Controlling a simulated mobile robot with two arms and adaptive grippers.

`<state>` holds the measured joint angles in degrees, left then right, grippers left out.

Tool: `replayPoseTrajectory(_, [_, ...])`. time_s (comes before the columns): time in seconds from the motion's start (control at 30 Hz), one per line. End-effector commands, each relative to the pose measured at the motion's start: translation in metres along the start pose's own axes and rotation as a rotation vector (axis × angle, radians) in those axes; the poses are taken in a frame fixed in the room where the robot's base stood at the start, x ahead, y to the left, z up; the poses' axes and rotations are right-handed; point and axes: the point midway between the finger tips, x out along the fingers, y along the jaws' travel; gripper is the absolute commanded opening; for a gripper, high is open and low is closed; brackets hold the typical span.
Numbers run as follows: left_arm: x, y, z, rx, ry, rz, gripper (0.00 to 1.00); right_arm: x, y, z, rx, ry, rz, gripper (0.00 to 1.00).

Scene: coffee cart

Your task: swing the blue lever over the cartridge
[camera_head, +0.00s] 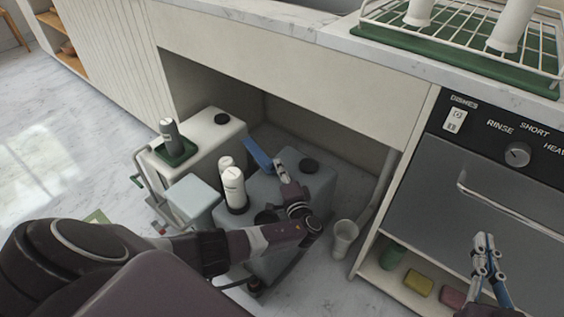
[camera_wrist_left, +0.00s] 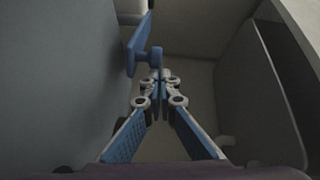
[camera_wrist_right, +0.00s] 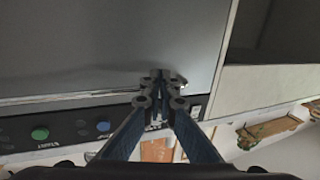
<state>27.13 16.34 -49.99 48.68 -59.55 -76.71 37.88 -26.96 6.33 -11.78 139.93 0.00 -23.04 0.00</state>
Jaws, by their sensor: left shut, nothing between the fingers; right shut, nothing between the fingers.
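The blue lever (camera_head: 258,155) stands tilted up at the back edge of the grey tank in the open cabinet bay. It also shows in the left wrist view (camera_wrist_left: 138,42), with a short knob close beyond my fingertips. A white cartridge (camera_head: 234,188) stands upright in a dark ring on the grey tank (camera_head: 318,188), left of my left gripper. The lever is behind it and to the right, not over it. My left gripper (camera_head: 281,168) is shut and empty, just right of the lever; contact cannot be told. My right gripper (camera_head: 484,240) is shut and empty before the dishwasher.
A white tank (camera_head: 208,140) with a dark grey cartridge (camera_head: 171,133) in a green holder stands at left. A pale box (camera_head: 190,200) sits in front. A white cup (camera_head: 344,236) stands right of the grey tank. The dishwasher (camera_head: 500,175) fills the right side.

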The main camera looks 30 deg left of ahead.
Motion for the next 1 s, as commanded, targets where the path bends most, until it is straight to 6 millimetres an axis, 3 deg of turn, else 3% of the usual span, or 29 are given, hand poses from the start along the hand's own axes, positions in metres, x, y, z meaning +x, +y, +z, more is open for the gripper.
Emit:
replayPoseTrajectory(0.2, [-0.002, -0.003, 0.010, 0.005, 0.038, 0.006, 0.00, -0.012, 0.007, 0.048, -0.003, -0.231, 0.014, 0.00])
replayPoseTrajectory(0.4, [-0.005, -0.003, 0.012, 0.003, 0.058, 0.010, 0.00, -0.021, 0.009, 0.072, -0.004, -0.335, 0.020, 0.00])
replayPoseTrajectory(0.83, [-0.005, -0.002, 0.012, 0.003, 0.060, 0.011, 0.00, -0.022, 0.010, 0.074, -0.003, -0.342, 0.020, 0.00])
replayPoseTrajectory(1.0, [-0.001, -0.002, 0.009, 0.002, 0.060, 0.010, 0.00, -0.015, 0.008, 0.060, -0.003, -0.268, 0.016, 0.00])
